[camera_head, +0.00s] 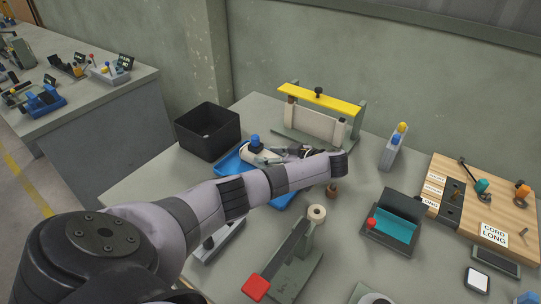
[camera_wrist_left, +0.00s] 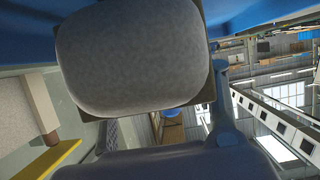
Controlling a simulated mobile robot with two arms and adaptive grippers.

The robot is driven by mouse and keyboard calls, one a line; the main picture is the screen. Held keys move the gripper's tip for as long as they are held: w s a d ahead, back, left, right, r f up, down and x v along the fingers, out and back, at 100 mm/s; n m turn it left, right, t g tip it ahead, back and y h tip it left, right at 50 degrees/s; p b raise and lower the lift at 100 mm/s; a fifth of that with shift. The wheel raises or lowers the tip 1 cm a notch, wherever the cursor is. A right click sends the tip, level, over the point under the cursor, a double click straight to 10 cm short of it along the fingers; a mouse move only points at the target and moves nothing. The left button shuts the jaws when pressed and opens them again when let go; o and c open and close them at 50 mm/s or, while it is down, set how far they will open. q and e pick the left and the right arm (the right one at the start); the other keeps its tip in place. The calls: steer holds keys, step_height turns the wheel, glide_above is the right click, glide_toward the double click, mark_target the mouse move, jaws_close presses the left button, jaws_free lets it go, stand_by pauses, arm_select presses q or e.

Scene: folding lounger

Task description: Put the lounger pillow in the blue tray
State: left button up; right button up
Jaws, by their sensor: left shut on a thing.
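The blue tray (camera_head: 228,163) lies on the table, partly hidden behind my left arm. My left gripper (camera_head: 277,155) reaches over the tray from the right and is shut on a pale thing at its fingertips. In the left wrist view the grey, rounded lounger pillow (camera_wrist_left: 130,55) fills the upper middle, close to the camera. Blue tray surface (camera_wrist_left: 265,15) shows beside and behind it. The fingertips are mostly hidden by the pillow there, and I cannot tell whether it touches the tray. My right gripper is not in view.
A black bin (camera_head: 207,130) stands left of the tray. A blue-topped pale object (camera_head: 255,141) is at the tray. A red-handled device (camera_head: 285,262), a teal box (camera_head: 392,226) and a wooden board (camera_head: 480,200) are to the right.

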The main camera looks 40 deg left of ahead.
arm_select(q)
steer(key=shift+f, duration=0.3)
steer(key=shift+f, duration=0.15)
steer(key=o, duration=1.4)
steer(key=shift+c, duration=0.2)
steer(key=shift+r, duration=0.3)
steer(key=p+v, duration=0.4)
steer(key=v, duration=0.8)
steer(key=shift+f, duration=0.1)
